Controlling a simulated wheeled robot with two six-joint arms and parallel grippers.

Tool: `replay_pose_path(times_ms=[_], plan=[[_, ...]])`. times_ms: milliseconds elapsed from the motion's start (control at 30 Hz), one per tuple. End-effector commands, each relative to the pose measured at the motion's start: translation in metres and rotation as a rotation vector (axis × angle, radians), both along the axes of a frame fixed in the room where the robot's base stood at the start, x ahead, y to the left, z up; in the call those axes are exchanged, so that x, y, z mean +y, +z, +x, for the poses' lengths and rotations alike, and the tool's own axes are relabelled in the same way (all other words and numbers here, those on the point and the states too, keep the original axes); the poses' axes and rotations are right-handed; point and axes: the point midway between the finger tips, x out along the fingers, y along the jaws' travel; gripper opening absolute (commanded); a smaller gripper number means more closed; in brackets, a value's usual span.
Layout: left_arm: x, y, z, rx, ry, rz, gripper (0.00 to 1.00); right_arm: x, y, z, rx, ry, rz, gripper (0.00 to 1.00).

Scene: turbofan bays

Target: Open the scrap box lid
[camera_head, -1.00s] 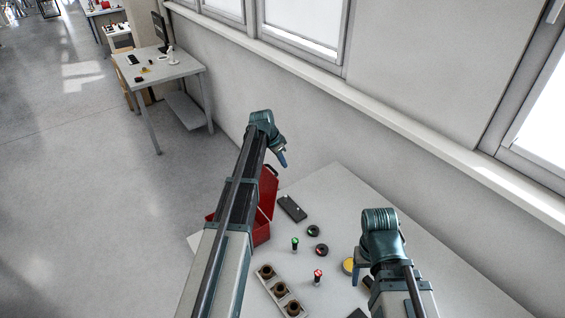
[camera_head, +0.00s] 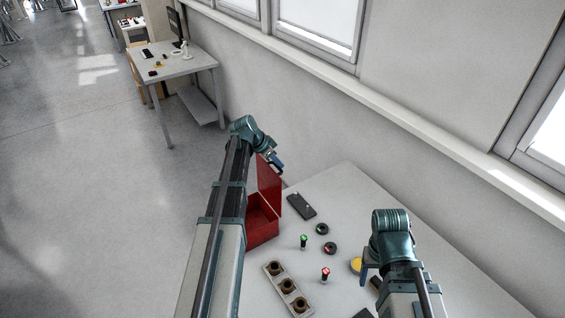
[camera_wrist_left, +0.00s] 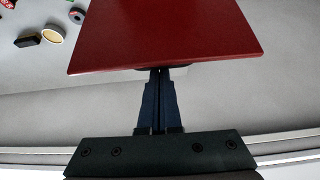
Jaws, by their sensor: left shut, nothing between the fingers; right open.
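The red scrap box (camera_head: 262,232) stands at the left end of the bench, partly hidden behind my left arm. Its red lid (camera_head: 268,186) is raised, standing roughly upright, and the box's inside shows. My left gripper (camera_head: 278,164) is shut and empty at the lid's upper edge. In the left wrist view the lid (camera_wrist_left: 165,32) fills the top middle, and the shut fingers (camera_wrist_left: 158,98) reach to its near edge; I cannot tell whether they touch it. My right gripper (camera_head: 366,274) is open over the bench, beside a yellow-topped round tin (camera_head: 356,265).
On the grey bench (camera_head: 345,200) lie a dark flat device (camera_head: 301,206), two dark rings (camera_head: 322,229), a green-topped button (camera_head: 304,241), a red-topped button (camera_head: 325,274) and a tray with three round fittings (camera_head: 273,270). A wall with windows runs behind.

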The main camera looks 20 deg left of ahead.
Motion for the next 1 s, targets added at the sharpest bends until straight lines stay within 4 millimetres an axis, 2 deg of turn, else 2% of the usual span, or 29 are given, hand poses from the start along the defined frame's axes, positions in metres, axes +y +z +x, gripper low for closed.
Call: replay_pose_path(times_ms=[467, 733, 800, 1000], plan=[[-0.004, 0.002, 0.007, 0.001, -0.001, 0.001, 0.00, 0.000, 0.002, 0.000, 0.000, 0.000, 0.000, 0.66], [-0.029, 0.009, 0.036, 0.000, -0.001, 0.000, 0.00, 0.000, 0.009, 0.000, 0.000, 0.001, 0.000, 0.66], [-0.023, 0.025, 0.026, 0.001, 0.004, 0.000, 0.00, 0.000, 0.025, 0.000, 0.001, 0.002, 0.000, 0.66], [-0.013, 0.057, 0.011, 0.001, 0.004, 0.001, 0.00, 0.000, 0.057, 0.000, 0.002, -0.005, 0.000, 0.66]])
